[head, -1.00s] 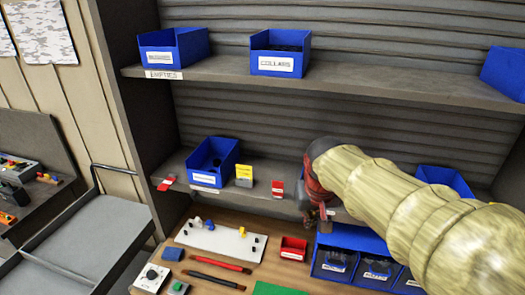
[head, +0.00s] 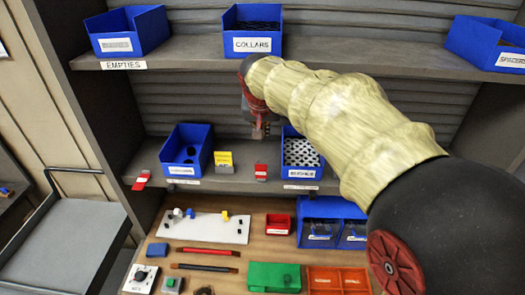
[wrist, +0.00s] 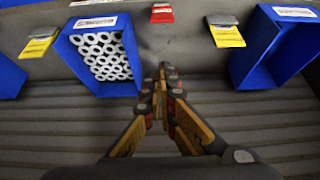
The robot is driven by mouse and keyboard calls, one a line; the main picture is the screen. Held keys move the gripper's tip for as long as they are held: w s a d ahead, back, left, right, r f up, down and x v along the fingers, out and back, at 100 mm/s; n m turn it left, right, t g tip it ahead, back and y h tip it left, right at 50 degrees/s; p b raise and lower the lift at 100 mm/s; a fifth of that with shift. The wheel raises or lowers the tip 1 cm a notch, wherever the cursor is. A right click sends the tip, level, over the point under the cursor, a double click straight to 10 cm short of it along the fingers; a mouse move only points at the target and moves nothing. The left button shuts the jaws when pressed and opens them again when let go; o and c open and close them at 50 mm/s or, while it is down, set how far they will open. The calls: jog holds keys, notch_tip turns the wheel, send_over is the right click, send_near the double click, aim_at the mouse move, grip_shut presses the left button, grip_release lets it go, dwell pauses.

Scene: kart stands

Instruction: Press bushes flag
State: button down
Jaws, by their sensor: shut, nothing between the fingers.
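A blue bin (head: 289,169) holding white ring-like parts, its label seemingly reading bushes, stands on the lower shelf; it also shows in the wrist view (wrist: 103,85). A red flag (head: 261,171) stands on the shelf edge just left of it and shows at top centre in the wrist view (wrist: 161,14). A yellow flag (head: 223,161) stands further left, also in the wrist view (wrist: 226,34). Another yellow flag (wrist: 37,45) is on the bin's other side. I cannot tell which flag is the bushes one. My gripper (head: 260,130) is shut and empty, above and behind the red flag; its fingers (wrist: 164,68) touch no flag.
The upper shelf (head: 185,60) above my gripper bears blue bins, including collars (head: 253,45). Below are a white board (head: 205,228), small red bin (head: 278,224) and green block (head: 274,277).

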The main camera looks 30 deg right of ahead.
jog(key=p, duration=0.2)
send_over(263, 173)
jog(key=w, duration=0.1)
notch_tip(263, 173, down, 9)
jog(key=shift+d+f, duration=0.15)
jog(key=shift+d, duration=0.3)
jog(key=shift+f+b, duration=0.1)
jog(key=shift+b, duration=0.65)
jog(key=shift+s+a+t+b, duration=0.2)
jog(key=shift+t+b, duration=0.1)
jog(key=shift+b, duration=0.45)
